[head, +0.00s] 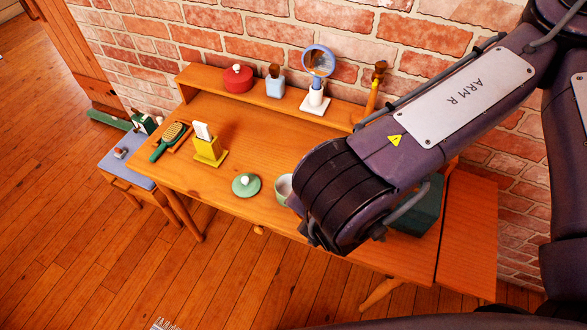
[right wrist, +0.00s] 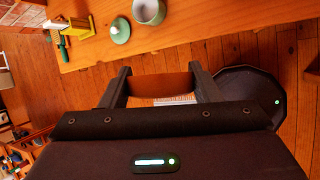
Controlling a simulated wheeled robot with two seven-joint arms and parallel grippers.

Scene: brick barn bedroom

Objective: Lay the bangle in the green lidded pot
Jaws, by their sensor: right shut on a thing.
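The green pot (head: 283,190) stands open on the wooden desk, partly hidden by my right arm in the head view. Its inside shows pale in the right wrist view (right wrist: 149,10). Its green lid (head: 246,185) with a white knob lies on the desk just left of it, also seen in the right wrist view (right wrist: 120,30). My right gripper (right wrist: 159,72) is shut on a broad orange-brown band, which looks like the bangle (right wrist: 160,84). It is held off the desk's front edge, apart from the pot. My left gripper is not in view.
A yellow holder (head: 209,149) and a green brush (head: 168,145) are at the desk's left. A red pot (head: 238,78), a cup (head: 275,86) and a round mirror (head: 318,61) stand on the back shelf. A dark green box (head: 425,215) is partly behind my arm.

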